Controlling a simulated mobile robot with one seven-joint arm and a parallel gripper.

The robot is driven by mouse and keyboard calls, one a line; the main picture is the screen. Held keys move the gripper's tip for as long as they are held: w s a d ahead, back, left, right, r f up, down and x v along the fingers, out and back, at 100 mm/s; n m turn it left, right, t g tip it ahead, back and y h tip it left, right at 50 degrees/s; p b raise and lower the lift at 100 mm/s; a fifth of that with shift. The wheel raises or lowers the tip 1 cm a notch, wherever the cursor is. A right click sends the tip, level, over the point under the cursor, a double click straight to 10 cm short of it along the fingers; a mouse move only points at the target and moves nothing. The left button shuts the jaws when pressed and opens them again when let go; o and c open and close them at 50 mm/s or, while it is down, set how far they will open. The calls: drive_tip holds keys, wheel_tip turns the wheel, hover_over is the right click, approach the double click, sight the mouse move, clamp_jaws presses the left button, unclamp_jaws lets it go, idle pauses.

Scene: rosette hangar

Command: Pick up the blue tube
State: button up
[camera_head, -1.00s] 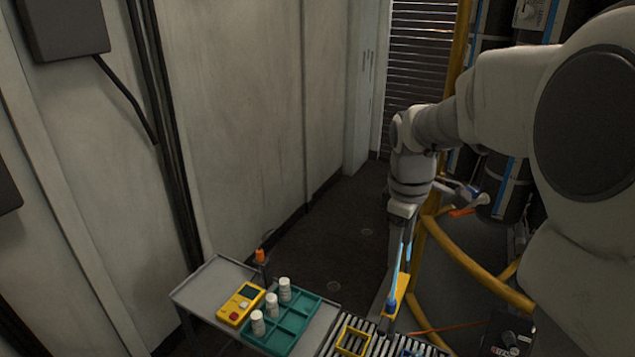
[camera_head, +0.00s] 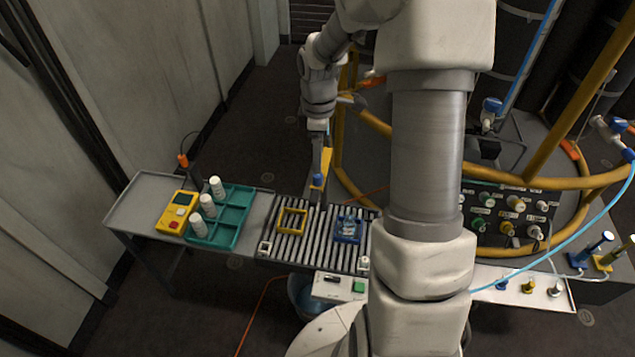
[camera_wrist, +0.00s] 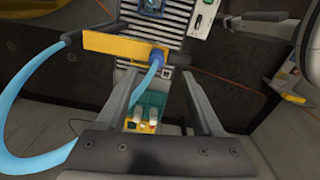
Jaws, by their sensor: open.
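The blue tube (camera_wrist: 153,68) shows in the wrist view as a bright blue end at a yellow plate (camera_wrist: 115,48). A light blue hose loops down the left side of that view. My gripper (camera_wrist: 160,78) is open, its two grey fingers on either side of the blue end in the picture. I cannot tell whether they are level with it or touch it. In the head view the blue end (camera_head: 318,181) hangs beside the yellow plate (camera_head: 327,163), below my gripper and at the back of the roller conveyor; my fingers are small there.
The roller conveyor (camera_head: 318,238) bears a yellow frame (camera_head: 292,221) and a blue frame (camera_head: 348,230). To its left a green tray (camera_head: 232,212) holds white bottles beside a yellow device (camera_head: 177,211). Curved yellow rails (camera_head: 338,140) stand close behind my gripper. My arm hides the middle right.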

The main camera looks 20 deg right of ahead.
drive_tip(key=shift+w+f, duration=0.15)
drive_tip(key=shift+f, duration=1.55)
drive_tip(key=shift+w+f, duration=0.15)
drive_tip(key=shift+f, duration=1.55)
drive_tip(key=shift+c, duration=0.3)
clamp_jaws()
